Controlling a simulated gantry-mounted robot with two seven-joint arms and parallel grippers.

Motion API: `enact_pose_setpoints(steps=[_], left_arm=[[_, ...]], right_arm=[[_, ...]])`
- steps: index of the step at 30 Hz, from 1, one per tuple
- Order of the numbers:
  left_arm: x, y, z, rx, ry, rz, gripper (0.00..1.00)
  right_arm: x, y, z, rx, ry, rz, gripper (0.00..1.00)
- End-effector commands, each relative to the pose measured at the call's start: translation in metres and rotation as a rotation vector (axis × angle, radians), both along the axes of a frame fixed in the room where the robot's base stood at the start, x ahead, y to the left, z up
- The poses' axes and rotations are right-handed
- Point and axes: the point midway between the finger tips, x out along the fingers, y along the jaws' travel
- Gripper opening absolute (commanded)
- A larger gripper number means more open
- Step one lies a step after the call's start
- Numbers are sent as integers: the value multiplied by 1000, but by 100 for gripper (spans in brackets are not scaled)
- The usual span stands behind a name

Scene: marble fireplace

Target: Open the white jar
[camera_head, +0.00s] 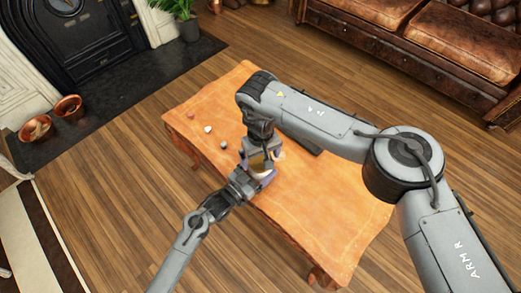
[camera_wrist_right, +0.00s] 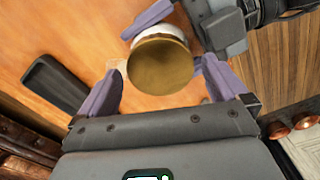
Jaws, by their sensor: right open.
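The white jar (camera_wrist_right: 160,29) stands on the orange-brown table (camera_head: 330,215), with a round gold-brown lid (camera_wrist_right: 160,65) on top. In the head view, the lid (camera_head: 260,163) shows between my two grippers. My right gripper (camera_wrist_right: 158,92) is open, its purple fingers apart on either side of the lid, with nothing held between them. My left gripper (camera_wrist_right: 172,42) comes in from the side, with purple fingers on both sides of the jar below the lid. The lid hides much of the jar and part of those fingers, so its grip is unclear.
A dark tray-like object (camera_wrist_right: 52,85) lies on the table beside the jar. Several small round objects (camera_head: 208,128) lie towards the table's left end. The table's right part is clear. A leather sofa (camera_head: 440,45), brown bowls (camera_head: 36,128) and a black fireplace (camera_head: 75,40) stand beyond.

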Motion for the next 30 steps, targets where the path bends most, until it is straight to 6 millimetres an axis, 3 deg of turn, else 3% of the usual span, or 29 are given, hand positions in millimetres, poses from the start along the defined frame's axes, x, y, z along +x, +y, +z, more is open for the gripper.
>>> enact_pose_setpoints(steps=[13,23,30], left_arm=[[0,0,0,-1,-1,0,1],[0,0,0,-1,-1,0,1],[0,0,0,-1,-1,0,1]], right_arm=[[0,0,-9,0,0,1,100],[0,0,-8,0,0,1,49],[0,0,-8,0,1,132,46]])
